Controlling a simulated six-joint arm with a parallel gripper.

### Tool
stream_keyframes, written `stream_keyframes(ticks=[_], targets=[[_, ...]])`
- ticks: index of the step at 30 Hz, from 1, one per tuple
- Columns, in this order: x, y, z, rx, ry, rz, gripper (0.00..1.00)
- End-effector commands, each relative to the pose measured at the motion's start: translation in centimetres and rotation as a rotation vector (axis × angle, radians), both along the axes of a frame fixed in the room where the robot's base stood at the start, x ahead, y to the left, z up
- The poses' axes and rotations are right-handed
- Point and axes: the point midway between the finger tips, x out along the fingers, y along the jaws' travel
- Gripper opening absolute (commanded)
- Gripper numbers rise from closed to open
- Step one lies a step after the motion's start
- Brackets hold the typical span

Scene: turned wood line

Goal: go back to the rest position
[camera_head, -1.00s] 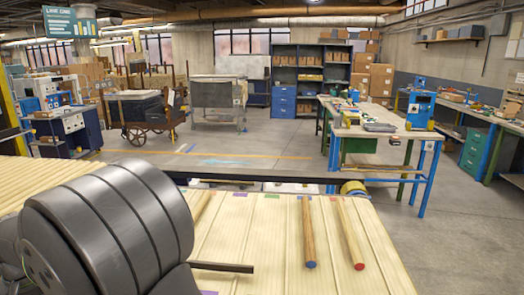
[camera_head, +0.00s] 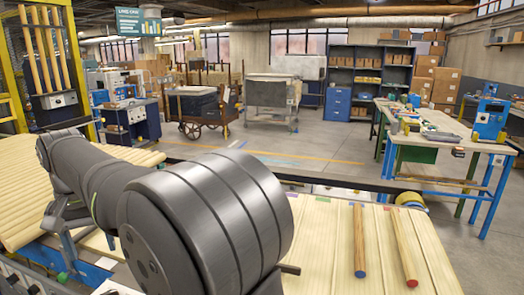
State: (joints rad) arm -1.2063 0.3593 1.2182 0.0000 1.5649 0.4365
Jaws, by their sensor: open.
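My arm's thick dark grey links (camera_head: 205,215) fill the lower left and middle of the head view. My gripper does not show; the large round joint hides the area behind it. Two turned wooden rods lie lengthwise on the pale grooved surface (camera_head: 325,250) at the lower right, apart from each other. One rod (camera_head: 359,240) has a blue near end. The other rod (camera_head: 404,245) has a red near end. A short dark bar (camera_head: 290,269) sticks out beside my arm; I cannot tell what it belongs to.
A pale slatted surface (camera_head: 25,200) lies at the left, below a yellow-framed rack (camera_head: 50,60) of upright rods. A dark rail (camera_head: 340,181) runs behind the grooved surface. Beyond it are open floor, a cart (camera_head: 203,108) and a blue-legged workbench (camera_head: 440,135).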

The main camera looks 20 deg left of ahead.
Motion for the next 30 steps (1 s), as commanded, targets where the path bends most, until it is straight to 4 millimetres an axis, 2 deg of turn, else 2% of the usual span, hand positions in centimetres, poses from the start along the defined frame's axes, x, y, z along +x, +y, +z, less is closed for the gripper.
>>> stream_keyframes(ticks=[21,30], targets=[[0.0,-0.1,-14.6,-0.004,0.001,0.001,0.59],[0.0,0.0,-14.3,0.001,0.0,0.243,0.59]])
